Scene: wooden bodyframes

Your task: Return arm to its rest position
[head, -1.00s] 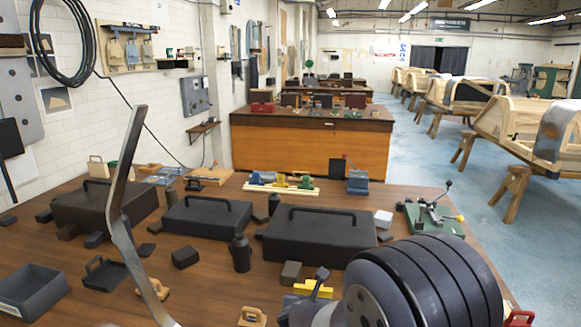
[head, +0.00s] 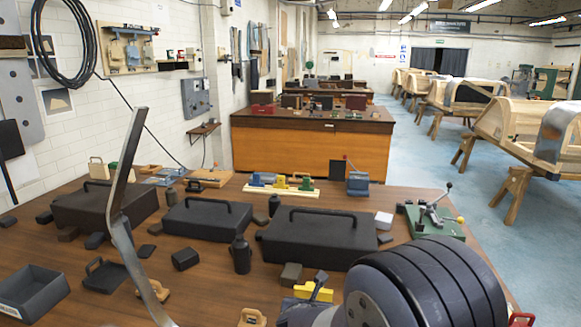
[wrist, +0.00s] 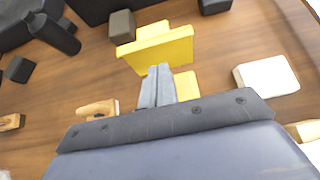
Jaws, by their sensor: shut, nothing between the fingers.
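My gripper (wrist: 158,84) shows in the wrist view with its two grey fingers together and nothing between them. It is over the wooden workbench (wrist: 215,85). A yellow piece (wrist: 160,50) lies just beyond the fingertips in that view, and I cannot tell whether they touch it. The yellow piece also shows in the head view (head: 312,292), partly hidden by my arm at the bottom of the picture.
Dark toolboxes (head: 318,240) and several small blocks crowd the bench. A black flask (head: 240,255) stands near the middle. A green clamp device (head: 435,220) and a white block (head: 383,220) are at right. Blue floor (head: 430,175) lies open beyond.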

